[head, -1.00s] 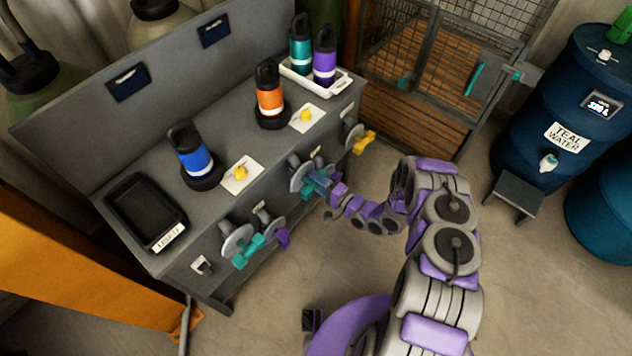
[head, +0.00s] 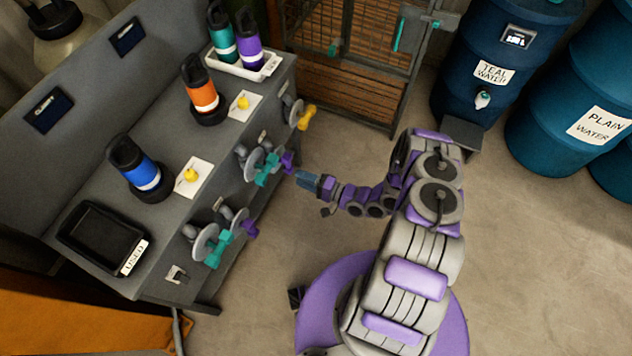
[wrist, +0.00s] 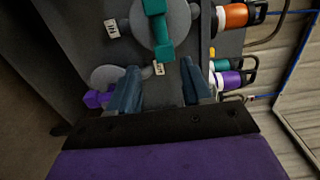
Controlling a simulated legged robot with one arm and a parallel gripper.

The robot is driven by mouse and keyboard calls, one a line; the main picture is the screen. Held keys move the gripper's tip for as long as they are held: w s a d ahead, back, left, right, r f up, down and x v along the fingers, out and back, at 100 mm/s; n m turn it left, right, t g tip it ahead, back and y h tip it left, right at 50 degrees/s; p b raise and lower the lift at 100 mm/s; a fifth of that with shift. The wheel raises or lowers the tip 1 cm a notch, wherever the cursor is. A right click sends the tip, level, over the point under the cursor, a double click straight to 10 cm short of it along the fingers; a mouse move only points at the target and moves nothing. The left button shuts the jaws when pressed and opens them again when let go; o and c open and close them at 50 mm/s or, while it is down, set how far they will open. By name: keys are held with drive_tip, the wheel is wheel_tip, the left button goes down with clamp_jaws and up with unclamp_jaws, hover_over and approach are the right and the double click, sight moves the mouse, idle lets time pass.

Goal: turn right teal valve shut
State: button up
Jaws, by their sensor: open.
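The right teal valve (head: 266,168) is on the front of the grey bench, beside a purple valve (head: 288,162). In the wrist view the teal handle (wrist: 157,30) stands nearly upright in the picture across its round grey disc, beyond the fingertips. The purple valve also shows in the wrist view (wrist: 98,98), to the left of the fingers. My gripper (head: 303,178) is open and empty, a short way out from the bench front, to the right of the teal handle and apart from it. Its two blue-grey fingers (wrist: 158,72) are spread wide.
A left teal valve (head: 218,248), another purple valve (head: 250,228) and a yellow valve (head: 304,118) share the bench front. Blue (head: 138,170) and orange (head: 203,92) bottles stand on top. A teal water barrel (head: 490,70) stands at the back right. The floor before the bench is clear.

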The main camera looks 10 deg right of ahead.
drive_tip(key=shift+v, duration=2.3)
drive_tip(key=shift+w, duration=0.1)
